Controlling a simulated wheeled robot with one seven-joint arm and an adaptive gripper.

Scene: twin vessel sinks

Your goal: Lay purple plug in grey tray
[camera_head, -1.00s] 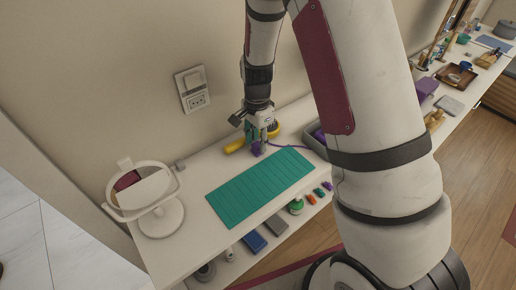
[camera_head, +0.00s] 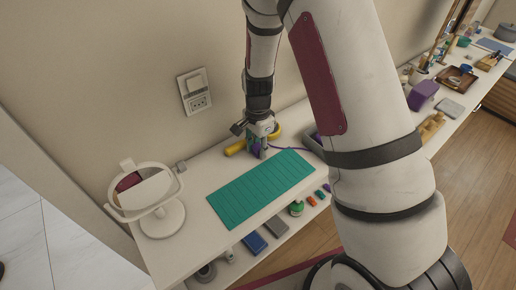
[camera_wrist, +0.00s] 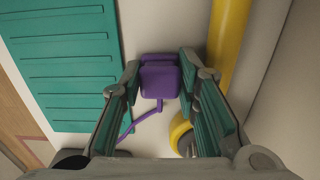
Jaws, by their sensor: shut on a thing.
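The purple plug (camera_wrist: 160,80) sits between my fingertips in the wrist view, with its purple cord trailing off below. My gripper (camera_wrist: 161,72) is shut on it. In the head view my gripper (camera_head: 258,148) is low over the white shelf, just behind the green mat, and mostly covers the plug. The grey tray (camera_head: 308,146) stands to the right on the shelf, partly hidden by my arm. Something purple shows inside it. The cord runs from the gripper toward the tray.
A yellow tool (camera_wrist: 228,35) lies close beside my gripper. The ribbed green mat (camera_head: 260,188) lies in front. A white round stand (camera_head: 150,205) is at the left, and the wall is close behind. Several small items sit on a lower shelf.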

